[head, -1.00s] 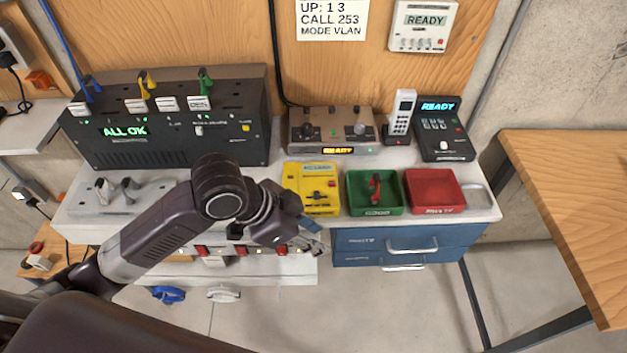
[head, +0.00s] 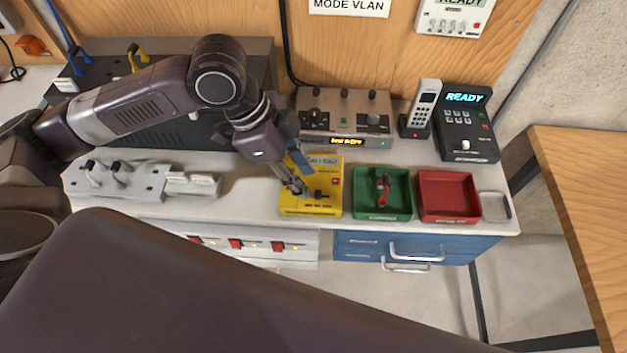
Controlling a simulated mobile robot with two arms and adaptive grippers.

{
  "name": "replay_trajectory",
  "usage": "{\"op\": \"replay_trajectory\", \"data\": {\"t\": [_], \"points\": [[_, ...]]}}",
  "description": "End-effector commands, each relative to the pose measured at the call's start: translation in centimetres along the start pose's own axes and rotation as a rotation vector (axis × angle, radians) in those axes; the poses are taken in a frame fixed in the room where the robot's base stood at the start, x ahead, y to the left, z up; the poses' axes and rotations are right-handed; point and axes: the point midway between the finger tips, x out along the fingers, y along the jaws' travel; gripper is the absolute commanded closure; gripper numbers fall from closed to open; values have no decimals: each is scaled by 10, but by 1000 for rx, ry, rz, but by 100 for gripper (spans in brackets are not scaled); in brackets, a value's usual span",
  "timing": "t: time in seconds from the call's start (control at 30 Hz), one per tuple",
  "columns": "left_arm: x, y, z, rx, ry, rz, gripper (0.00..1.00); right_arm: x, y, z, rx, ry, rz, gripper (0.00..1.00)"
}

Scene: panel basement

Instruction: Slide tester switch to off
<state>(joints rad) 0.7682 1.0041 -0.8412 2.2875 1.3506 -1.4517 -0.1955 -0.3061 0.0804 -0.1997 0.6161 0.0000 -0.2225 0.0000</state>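The yellow tester (head: 322,174) lies on the white bench. Its dark slide switch is near the lower middle of its face, partly hidden by my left gripper. My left gripper (head: 298,187) reaches down over the tester's left half, its fingertips at or just above the face beside the switch. I cannot tell whether they touch it. The fingers look narrow and close together, but their gap is not clear. The switch's exact position cannot be read. My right gripper is not in view.
A green tray (head: 367,207) holding a red item and a red tray (head: 447,195) stand right of the tester. Behind are a grey box (head: 347,103) with a lit display, a handset (head: 424,107) and a black READY unit (head: 466,122). A white socket strip (head: 128,184) lies left.

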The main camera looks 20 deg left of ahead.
Motion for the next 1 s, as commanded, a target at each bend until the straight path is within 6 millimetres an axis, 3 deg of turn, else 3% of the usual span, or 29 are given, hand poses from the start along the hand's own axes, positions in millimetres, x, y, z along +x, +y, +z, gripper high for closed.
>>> {"op": "replay_trajectory", "data": {"t": [0.13, 0.3, 0.5, 0.63, 0.9, 1.0], "points": [[24, 0, -1, -2, 0, 3, 70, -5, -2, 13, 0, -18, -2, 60], [41, 0, 0, -2, 0, 0, 70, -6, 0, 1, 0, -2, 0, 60], [46, -1, 0, -1, 1, -2, 70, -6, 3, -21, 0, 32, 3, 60], [46, -1, 0, -1, 1, -2, 70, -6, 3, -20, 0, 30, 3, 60], [45, -1, 0, -1, 1, -2, 99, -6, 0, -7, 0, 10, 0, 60], [45, -1, 0, -1, 1, -2, 100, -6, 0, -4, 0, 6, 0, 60]]}}
